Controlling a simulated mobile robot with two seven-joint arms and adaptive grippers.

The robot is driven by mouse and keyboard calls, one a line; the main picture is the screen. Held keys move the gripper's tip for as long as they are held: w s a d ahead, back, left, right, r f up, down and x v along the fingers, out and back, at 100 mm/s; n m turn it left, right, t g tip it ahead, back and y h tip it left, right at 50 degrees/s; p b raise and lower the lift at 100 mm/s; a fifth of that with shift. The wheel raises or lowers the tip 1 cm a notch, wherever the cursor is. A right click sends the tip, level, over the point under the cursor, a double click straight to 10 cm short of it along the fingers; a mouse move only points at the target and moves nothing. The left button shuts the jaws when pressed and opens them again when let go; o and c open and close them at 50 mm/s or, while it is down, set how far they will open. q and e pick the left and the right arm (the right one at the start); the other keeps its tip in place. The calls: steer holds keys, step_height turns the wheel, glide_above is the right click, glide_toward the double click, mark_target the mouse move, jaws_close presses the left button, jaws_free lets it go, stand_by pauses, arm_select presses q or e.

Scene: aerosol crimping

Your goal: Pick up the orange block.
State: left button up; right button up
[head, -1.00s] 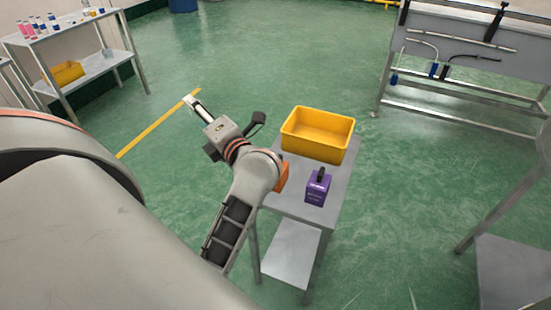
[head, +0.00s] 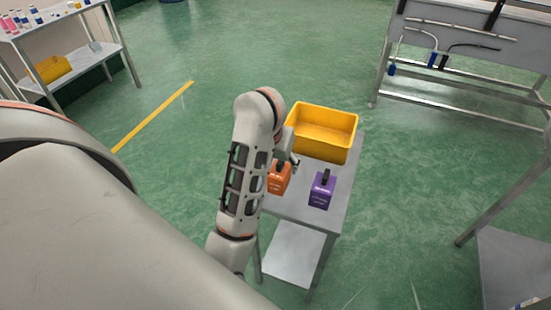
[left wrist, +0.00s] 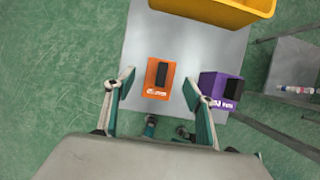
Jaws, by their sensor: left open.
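The orange block (head: 279,180) stands on a small grey table (head: 338,212), partly hidden by my left arm in the head view. In the left wrist view, the orange block (left wrist: 159,78) has a dark handle on top and lies ahead of the open fingers. My left gripper (left wrist: 163,92) is open and empty, with its fingers spread to either side of the block's line. In the head view it is mostly hidden behind my arm, close by the block. My right gripper is not in view.
A purple block (head: 321,190) with a dark handle stands right of the orange one, close to the right finger in the wrist view. A yellow bin (head: 322,132) sits at the table's back. A steel bench (head: 470,50) stands at the back right.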

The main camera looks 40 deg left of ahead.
mark_target(281, 171)
arm_select(q)
steer(key=b+x, duration=0.3)
steer(key=x, duration=0.3)
steer(key=shift+d+f+b, duration=0.1)
steer(key=shift+b, duration=0.3)
steer(key=shift+w+f, duration=0.1)
steer(key=shift+f, duration=0.2)
steer(key=shift+w+f, duration=0.1)
steer(key=c, duration=1.3)
steer(key=shift+c, duration=0.4)
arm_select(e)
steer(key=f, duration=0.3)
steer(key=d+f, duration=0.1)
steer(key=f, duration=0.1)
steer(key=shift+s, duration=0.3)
